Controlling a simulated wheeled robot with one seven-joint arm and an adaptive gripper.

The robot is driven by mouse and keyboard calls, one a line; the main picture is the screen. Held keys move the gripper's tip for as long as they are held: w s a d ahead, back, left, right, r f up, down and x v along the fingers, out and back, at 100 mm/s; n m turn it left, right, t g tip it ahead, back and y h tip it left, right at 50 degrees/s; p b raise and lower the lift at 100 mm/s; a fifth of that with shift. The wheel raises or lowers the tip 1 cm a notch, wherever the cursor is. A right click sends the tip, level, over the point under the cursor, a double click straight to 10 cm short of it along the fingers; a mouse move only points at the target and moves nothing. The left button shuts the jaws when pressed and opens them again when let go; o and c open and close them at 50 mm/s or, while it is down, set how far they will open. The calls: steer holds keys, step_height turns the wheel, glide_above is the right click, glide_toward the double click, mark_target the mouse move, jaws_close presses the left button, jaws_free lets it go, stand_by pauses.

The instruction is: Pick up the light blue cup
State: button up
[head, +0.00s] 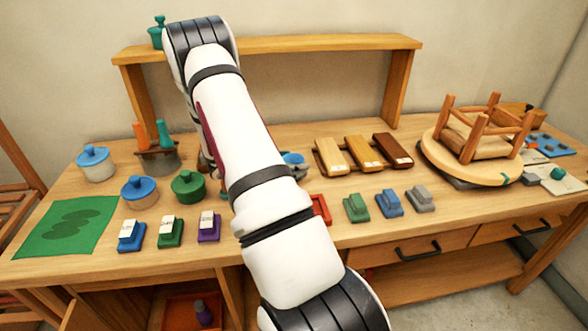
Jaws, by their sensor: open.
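A blue, round cup-like thing (297,160) stands on the workbench, just right of the middle of my arm in the head view. My arm covers its left side, so I cannot tell its full shape or whether it is the light blue cup. My arm rises from the bottom right and bends at the upper left. My gripper is hidden behind the arm, so its place relative to the cup does not show.
Lidded pots (140,191) and small colored blocks (170,233) stand left of my arm. An upturned stool (483,132) sits farther right. A raised shelf (300,43) spans the back.

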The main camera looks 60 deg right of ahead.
steer(key=shift+d, duration=0.1)
steer(key=shift+c, duration=0.3)
steer(key=c, duration=1.2)
